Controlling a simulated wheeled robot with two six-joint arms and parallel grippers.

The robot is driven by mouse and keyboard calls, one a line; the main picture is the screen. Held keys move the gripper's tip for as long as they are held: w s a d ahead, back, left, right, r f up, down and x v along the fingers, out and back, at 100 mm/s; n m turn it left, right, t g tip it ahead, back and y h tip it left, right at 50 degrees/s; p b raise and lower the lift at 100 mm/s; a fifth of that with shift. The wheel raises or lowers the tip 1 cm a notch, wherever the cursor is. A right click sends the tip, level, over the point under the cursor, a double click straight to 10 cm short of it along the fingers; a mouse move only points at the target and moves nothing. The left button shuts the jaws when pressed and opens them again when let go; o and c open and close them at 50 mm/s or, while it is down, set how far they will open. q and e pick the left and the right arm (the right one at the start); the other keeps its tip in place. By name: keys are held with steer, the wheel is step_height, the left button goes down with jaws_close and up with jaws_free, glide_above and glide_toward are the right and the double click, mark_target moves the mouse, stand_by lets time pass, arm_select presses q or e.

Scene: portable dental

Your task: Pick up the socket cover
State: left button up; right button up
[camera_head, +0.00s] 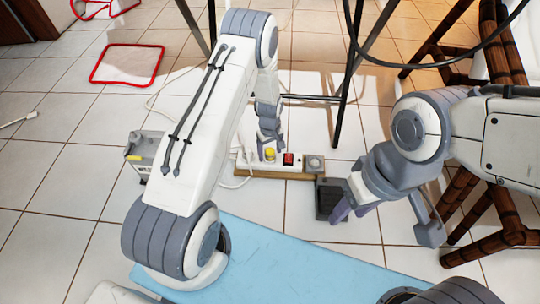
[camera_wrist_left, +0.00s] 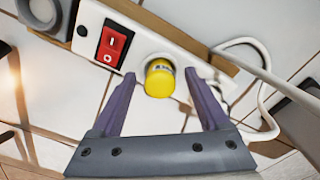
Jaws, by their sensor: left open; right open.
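The yellow round socket cover (camera_head: 270,155) sits on the white power strip (camera_head: 243,162) on the floor. In the left wrist view the cover (camera_wrist_left: 160,78) is close by, between the tips of my open left gripper (camera_wrist_left: 160,82). A gap shows on both sides of it, and I cannot tell how far down the fingers reach. In the head view my left gripper (camera_head: 269,145) points down at the strip. My right gripper (camera_head: 353,210) is open and empty to the right, near a dark square box (camera_head: 328,200).
A red switch (camera_wrist_left: 114,43) sits beside the cover on the strip, with a grey round part beyond it. White cables (camera_wrist_left: 262,100) run at the strip's other end. A grey box (camera_head: 144,152) stands left. Dark table legs and a bamboo chair (camera_head: 465,200) stand at the right.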

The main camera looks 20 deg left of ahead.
mark_target(270, 150)
arm_select(q)
jaws_close()
steer(key=shift+r+p, duration=0.45)
steer(key=shift+r, duration=0.05)
step_height(270, 150, up, 4)
steer(key=p, duration=0.3)
steer(key=shift+f, duration=0.1)
steer(key=s+d+r+p, duration=0.2)
steer(key=d+r+p, duration=0.4)
steer(key=d, duration=0.5)
steer(key=shift+s+d+p, duration=0.2)
steer(key=shift+s+p, duration=0.1)
steer(key=shift+s, duration=0.05)
steer(key=shift+r, duration=0.15)
